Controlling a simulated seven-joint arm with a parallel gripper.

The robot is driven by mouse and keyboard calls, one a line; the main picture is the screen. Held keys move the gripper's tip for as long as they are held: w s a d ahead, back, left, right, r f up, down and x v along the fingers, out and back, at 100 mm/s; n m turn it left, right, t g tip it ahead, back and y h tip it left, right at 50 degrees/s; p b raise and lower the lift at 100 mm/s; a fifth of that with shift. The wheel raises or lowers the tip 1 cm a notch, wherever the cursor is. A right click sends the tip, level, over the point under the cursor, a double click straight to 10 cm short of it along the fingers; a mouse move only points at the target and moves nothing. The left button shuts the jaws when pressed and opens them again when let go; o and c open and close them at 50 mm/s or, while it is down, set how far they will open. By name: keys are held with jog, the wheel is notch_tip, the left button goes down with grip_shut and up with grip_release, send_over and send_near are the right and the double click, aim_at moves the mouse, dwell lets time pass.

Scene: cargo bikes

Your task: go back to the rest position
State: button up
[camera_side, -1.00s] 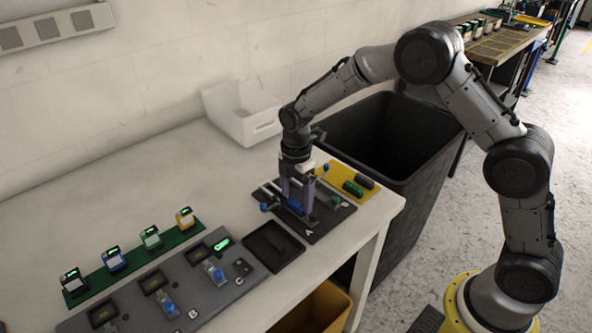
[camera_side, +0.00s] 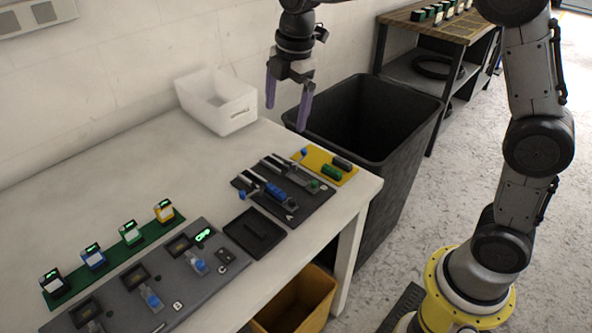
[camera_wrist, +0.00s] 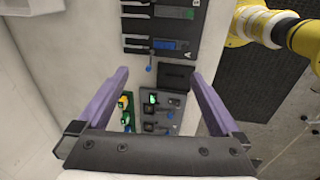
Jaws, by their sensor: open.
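My gripper (camera_side: 287,112) hangs high above the back right of the table, fingers pointing down. Its two purple fingers are wide apart with nothing between them. In the wrist view the open fingers (camera_wrist: 160,80) frame the table and fixtures below. The dark plate marked A (camera_side: 293,212) lies on the table below and clear of the fingers. A blue piece (camera_side: 275,191) lies in one of its slots, and it also shows in the wrist view (camera_wrist: 165,45).
A black bin (camera_side: 400,140) stands beside the table. A white box (camera_side: 235,120) sits by the wall. A yellow plate (camera_side: 345,163) holds green and black pieces. A black tray (camera_side: 240,243), a grey panel (camera_side: 190,290) and several small devices on a green strip (camera_side: 110,262) occupy the front.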

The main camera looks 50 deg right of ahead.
jog(key=s+d+r+m+t, duration=0.2)
jog(key=s+r+m, duration=0.15)
jog(key=s, duration=0.45)
jog(key=s+d+r+m+t, duration=0.15)
jog(key=s+r, duration=0.25)
jog(key=s, duration=0.4)
jog(key=s+f+m, duration=0.8)
jog(key=s+m, duration=0.4)
jog(key=shift+d+m, duration=0.25)
jog(key=shift+m, duration=0.05)
jog(key=shift+r, duration=0.1)
jog(key=c, duration=0.7)
